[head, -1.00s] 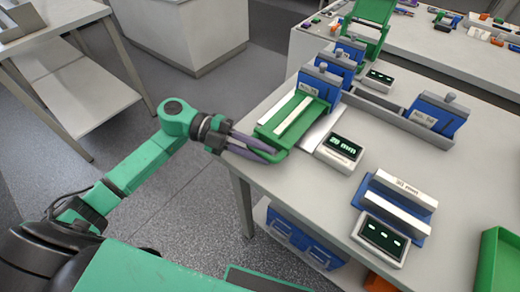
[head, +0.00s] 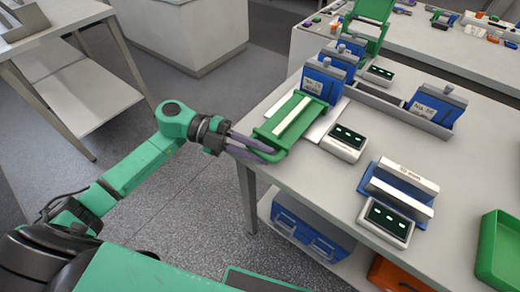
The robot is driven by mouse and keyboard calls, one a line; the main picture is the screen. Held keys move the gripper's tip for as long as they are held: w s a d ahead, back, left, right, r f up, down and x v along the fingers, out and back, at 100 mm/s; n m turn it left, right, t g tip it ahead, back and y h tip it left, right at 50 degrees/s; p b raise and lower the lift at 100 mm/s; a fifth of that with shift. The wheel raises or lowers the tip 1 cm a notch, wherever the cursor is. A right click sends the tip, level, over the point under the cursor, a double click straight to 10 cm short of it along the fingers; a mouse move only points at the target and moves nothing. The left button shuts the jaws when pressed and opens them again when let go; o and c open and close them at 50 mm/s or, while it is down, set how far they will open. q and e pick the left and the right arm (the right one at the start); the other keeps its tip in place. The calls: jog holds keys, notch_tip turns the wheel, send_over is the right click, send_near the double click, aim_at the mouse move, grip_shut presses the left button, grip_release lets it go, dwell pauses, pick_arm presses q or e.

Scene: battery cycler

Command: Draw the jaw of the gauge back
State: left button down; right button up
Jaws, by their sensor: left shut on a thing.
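The gauge's green jaw (head: 276,127), with a pale strip along its top, lies near the table's left edge on a white base plate (head: 322,121). Its green handle bar (head: 255,149) points toward my arm. My left gripper (head: 256,148) is shut on this handle, its purple fingers along the bar. A blue labelled block (head: 323,82) stands upright at the far end of the jaw; whether they touch is unclear. The gauge's display (head: 344,140) shows only dashes. My right gripper is not in view.
A second gauge (head: 397,190) with a dashed display (head: 388,222) sits at the front right. Another blue block (head: 434,105) stands in a grey rack (head: 385,100). A green tray (head: 506,250) lies at the right edge. The middle of the table is clear.

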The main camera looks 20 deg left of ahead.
pick_arm(q)
jog(key=shift+s, duration=0.5)
jog(key=shift+w+f, duration=0.15)
jog(key=shift+w, duration=0.05)
jog(key=c, duration=1.1)
grip_release()
jog(key=shift+a, duration=0.1)
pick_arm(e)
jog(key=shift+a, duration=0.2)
pick_arm(q)
jog(key=shift+w, duration=0.15)
jog(key=b+v, duration=0.3)
jog(key=v, duration=1.1)
jog(key=shift+a+r, duration=0.2)
jog(key=shift+a, duration=0.05)
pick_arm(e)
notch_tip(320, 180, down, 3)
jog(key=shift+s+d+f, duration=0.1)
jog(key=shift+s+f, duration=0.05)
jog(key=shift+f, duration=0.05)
pick_arm(q)
jog(key=shift+w, duration=0.1)
